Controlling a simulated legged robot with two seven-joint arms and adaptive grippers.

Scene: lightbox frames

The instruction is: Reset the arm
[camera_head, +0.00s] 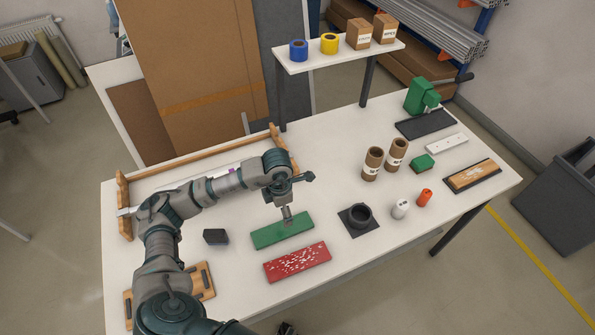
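My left arm reaches in from the lower left over the white table (350,262). Its gripper (287,215) points down at the far edge of a green flat block (270,236). The fingers look narrow and close together, but they are too small to tell whether they are shut. I cannot tell whether the fingertips touch the block. I see nothing clearly held. My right gripper is not in view.
A red speckled board (297,262) lies just in front of the green block. A small black block (215,236) is left of it. A black cup (359,215), cardboard tubes (372,165) and small bottles (400,208) stand right. A raised shelf (335,57) stands behind.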

